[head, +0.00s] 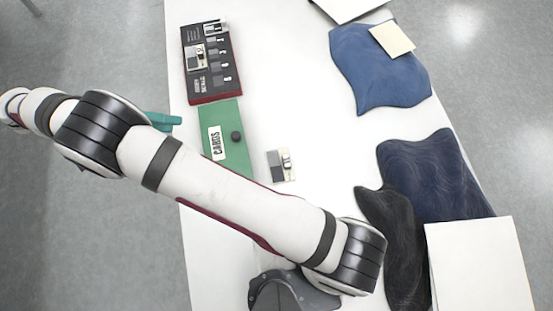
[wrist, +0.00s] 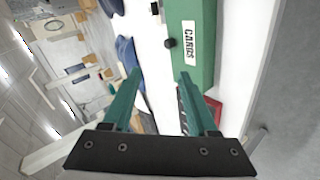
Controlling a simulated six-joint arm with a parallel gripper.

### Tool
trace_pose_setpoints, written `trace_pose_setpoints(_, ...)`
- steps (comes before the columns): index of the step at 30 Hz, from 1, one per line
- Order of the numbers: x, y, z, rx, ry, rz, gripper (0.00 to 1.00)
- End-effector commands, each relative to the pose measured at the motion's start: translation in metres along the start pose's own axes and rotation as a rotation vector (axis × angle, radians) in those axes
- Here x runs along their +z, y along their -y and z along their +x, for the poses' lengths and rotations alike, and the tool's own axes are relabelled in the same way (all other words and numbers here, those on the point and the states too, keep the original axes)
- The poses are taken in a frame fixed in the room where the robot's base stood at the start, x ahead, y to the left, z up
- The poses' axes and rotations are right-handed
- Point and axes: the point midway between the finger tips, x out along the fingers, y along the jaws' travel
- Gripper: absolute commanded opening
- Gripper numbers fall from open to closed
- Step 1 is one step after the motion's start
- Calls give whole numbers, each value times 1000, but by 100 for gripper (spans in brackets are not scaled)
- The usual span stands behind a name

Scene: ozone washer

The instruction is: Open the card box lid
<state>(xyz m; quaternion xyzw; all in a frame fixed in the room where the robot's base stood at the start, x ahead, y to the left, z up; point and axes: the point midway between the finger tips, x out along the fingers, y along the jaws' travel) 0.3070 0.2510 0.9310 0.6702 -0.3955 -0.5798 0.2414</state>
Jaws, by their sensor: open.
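The green card box (head: 233,122) lies on the white table, with a white CARDS label (head: 215,142) and a round black knob (head: 236,136) on its top. Its lid looks closed. My arm hides its lower left part in the head view. The box also shows at the upper right of the wrist view (wrist: 207,62), with the knob (wrist: 170,43) near its left edge. My gripper (wrist: 160,72) has teal fingers spread apart with nothing between them. In the head view a teal part of it (head: 163,121) shows left of the box, apart from it, beyond the table's left edge.
A dark red-edged tray (head: 190,87) with small modules adjoins the box's far end. A small grey-white module (head: 279,172) lies right of the box. Blue cloths (head: 375,75) and a white box (head: 480,265) lie at the right. The table between is clear.

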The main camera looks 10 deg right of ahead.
Motion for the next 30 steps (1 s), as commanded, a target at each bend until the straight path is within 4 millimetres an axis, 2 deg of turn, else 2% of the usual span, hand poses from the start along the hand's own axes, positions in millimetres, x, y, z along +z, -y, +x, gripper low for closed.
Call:
trace_pose_setpoints(9, 1, -2, 88, 3, 7, -1, 59)
trace_pose_setpoints(11, -1, -6, 92, -92, 31, 5, 59)
trace_pose_setpoints(18, -2, -11, 125, -438, 126, 11, 59)
trace_pose_setpoints(27, 1, 0, 168, -880, 245, 13, 59)
trace_pose_setpoints(28, 1, 2, 170, -911, 253, 13, 59)
trace_pose_setpoints(30, -6, -13, 154, -919, 240, 6, 59)
